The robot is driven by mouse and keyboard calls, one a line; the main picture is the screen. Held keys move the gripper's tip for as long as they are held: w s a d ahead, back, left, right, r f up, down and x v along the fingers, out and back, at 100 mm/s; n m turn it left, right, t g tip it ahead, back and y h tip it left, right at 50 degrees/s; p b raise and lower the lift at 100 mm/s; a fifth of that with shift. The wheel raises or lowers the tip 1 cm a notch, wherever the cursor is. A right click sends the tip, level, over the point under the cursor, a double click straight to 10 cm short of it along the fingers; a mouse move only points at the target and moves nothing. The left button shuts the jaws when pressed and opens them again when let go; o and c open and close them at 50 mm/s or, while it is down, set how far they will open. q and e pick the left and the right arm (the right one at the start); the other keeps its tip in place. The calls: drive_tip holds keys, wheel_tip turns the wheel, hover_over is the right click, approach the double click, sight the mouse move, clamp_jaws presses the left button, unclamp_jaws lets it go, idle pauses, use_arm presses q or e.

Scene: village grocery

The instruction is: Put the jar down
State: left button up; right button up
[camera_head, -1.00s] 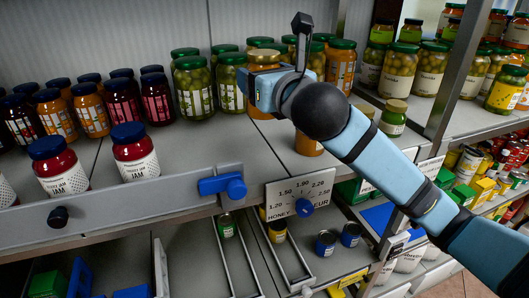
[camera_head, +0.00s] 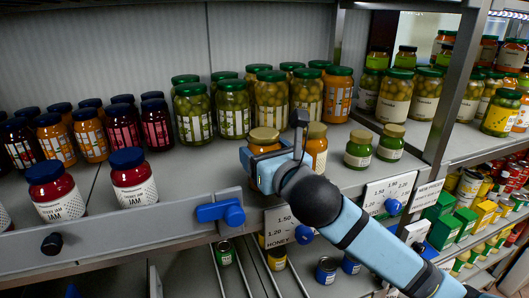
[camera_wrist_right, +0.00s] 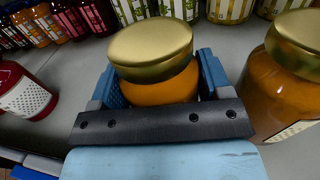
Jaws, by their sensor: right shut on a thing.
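The jar (camera_head: 264,139) is an orange honey-coloured jar with a gold lid. My right gripper (camera_head: 262,160) is shut around it, low over the front part of the shelf. In the right wrist view the jar (camera_wrist_right: 155,65) stands upright between the blue fingers of the gripper (camera_wrist_right: 160,90). Its base is hidden, so I cannot tell whether it touches the shelf. A second jar with a gold lid (camera_head: 317,145) stands just to its right, and it also shows in the right wrist view (camera_wrist_right: 285,85). My left gripper is not in view.
Green-lidded jars (camera_head: 233,108) stand behind. Two small green jars with gold lids (camera_head: 359,150) stand to the right. Two red jam jars (camera_head: 133,178) stand to the left, with bare shelf (camera_head: 205,165) between. A front rail (camera_head: 130,230) and price signs (camera_head: 290,222) edge the shelf.

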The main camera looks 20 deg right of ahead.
drive_tip(key=o, duration=1.4)
drive_tip(key=shift+f, duration=0.1)
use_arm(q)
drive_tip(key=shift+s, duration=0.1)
use_arm(e)
drive_tip(key=shift+r, duration=0.2)
use_arm(q)
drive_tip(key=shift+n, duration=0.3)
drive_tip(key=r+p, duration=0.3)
drive_tip(key=p, duration=0.2)
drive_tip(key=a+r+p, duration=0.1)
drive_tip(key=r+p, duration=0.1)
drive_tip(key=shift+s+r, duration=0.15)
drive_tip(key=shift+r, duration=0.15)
use_arm(e)
drive_tip(key=s, duration=0.4)
drive_tip(key=s+d, duration=0.1)
drive_tip(key=s, duration=0.3)
drive_tip(key=s+d, duration=0.1)
drive_tip(key=s, duration=0.2)
drive_tip(key=shift+s, duration=0.4)
